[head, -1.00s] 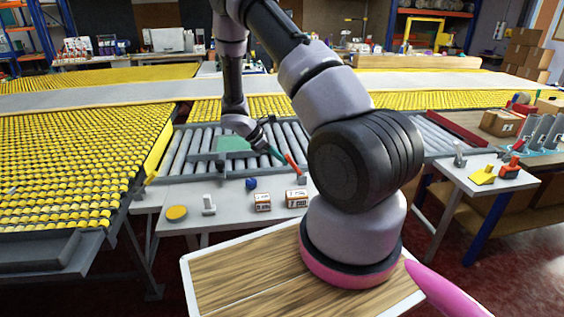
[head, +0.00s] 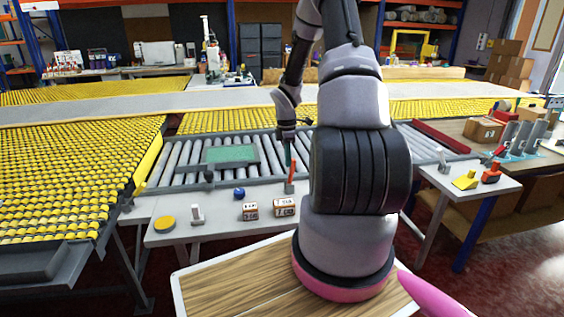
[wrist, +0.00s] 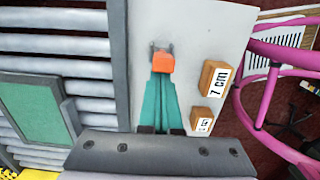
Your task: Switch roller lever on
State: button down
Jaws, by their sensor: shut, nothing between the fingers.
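A red-orange lever (head: 291,178) stands on the grey side table (head: 165,240), at the edge of the roller conveyor (head: 180,170). It is nearly upright, leaning slightly right in the head view. In the wrist view its orange handle (wrist: 163,62) shows at the teal fingertips, with a grey mount behind. My gripper (head: 288,152) points down close to the lever's top, and its teal fingers (wrist: 160,82) are shut with nothing between them. Whether the fingers touch the handle I cannot tell.
Two small boxes (head: 285,206) (head: 250,211), a blue ball (head: 239,194), a white lever-like piece (head: 197,214) and a yellow disc (head: 165,224) are on the same table. A green panel (head: 231,154) lies over the rollers. Another table (head: 468,191) at right holds yellow and red pieces.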

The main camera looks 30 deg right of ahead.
jog(key=shift+s+d+y, duration=0.15)
jog(key=shift+d+y, duration=0.25)
jog(key=shift+d, duration=0.2)
jog(key=shift+s+d+f, duration=0.15)
jog(key=shift+s+d, duration=0.05)
jog(key=shift+d, duration=0.4)
jog(key=shift+s+d+f, duration=0.1)
jog(key=shift+s+d, duration=0.05)
jog(key=shift+d, duration=0.4)
jog(key=shift+s+d+f, duration=0.15)
jog(key=shift+s+d, duration=0.05)
jog(key=shift+d, duration=0.4)
jog(key=shift+s+d+f, duration=0.1)
jog(key=shift+s+d, duration=0.05)
jog(key=shift+d, duration=0.05)
jog(key=a+r, duration=0.1)
jog(key=w+a+r, duration=0.1)
jog(key=a, duration=0.2)
jog(key=shift+w+a+r, duration=0.1)
jog(key=shift+w+r, duration=0.2)
jog(key=shift+r, duration=0.1)
jog(key=s+d+r, duration=0.1)
jog(key=d+r, duration=0.2)
jog(key=r, duration=0.6)
jog(key=shift+d, duration=0.3)
jog(key=shift+r, duration=0.15)
